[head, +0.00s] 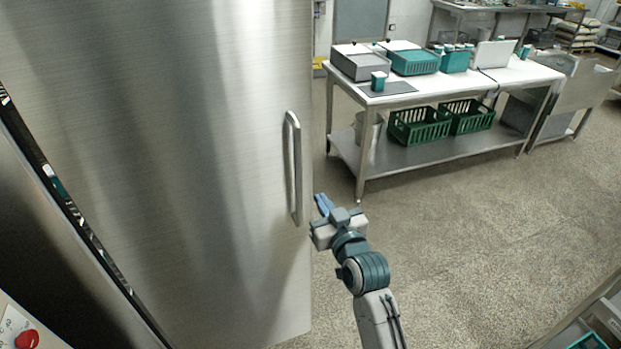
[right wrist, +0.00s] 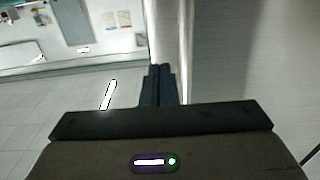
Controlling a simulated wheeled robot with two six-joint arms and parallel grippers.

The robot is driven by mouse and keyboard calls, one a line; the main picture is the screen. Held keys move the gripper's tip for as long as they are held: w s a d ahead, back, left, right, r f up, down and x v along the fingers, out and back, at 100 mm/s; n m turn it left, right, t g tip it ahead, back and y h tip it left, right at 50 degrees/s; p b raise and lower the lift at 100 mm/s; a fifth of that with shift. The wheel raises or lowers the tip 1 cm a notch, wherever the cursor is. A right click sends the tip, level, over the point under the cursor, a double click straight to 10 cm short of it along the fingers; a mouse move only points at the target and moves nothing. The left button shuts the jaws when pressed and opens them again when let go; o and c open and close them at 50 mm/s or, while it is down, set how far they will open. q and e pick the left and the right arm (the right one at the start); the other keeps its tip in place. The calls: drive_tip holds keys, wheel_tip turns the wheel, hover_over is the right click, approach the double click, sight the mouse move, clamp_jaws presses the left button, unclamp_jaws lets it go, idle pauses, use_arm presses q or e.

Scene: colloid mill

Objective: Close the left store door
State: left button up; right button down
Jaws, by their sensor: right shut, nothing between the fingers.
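The left store door (head: 190,150) is a large brushed steel panel filling the left of the head view. It stands open, with a dark gap along its left side. Its vertical bar handle (head: 293,168) is near the right edge. My right gripper (head: 322,204) is shut and empty, just right of the door's free edge and near the handle's lower end. In the right wrist view the shut fingers (right wrist: 160,85) point at the door's edge, with the door face (right wrist: 250,70) to the right. I cannot tell whether they touch it. My left gripper is not in view.
A steel table (head: 440,90) with trays and green crates (head: 420,125) below stands behind at the right. The speckled floor between is clear. A panel with a red button (head: 27,339) is at the bottom left. A steel edge (head: 590,310) shows at the bottom right.

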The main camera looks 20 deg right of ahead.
sight(306, 176)
drive_tip(key=w+p, duration=0.2)
drive_tip(key=w, duration=0.5)
drive_tip(key=shift+w+a, duration=0.1)
drive_tip(key=shift+a, duration=0.1)
drive_tip(key=shift+w, duration=0.35)
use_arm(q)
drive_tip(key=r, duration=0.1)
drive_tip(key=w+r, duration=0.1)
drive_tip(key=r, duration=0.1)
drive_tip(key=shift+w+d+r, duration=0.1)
use_arm(e)
drive_tip(key=shift+f, duration=0.1)
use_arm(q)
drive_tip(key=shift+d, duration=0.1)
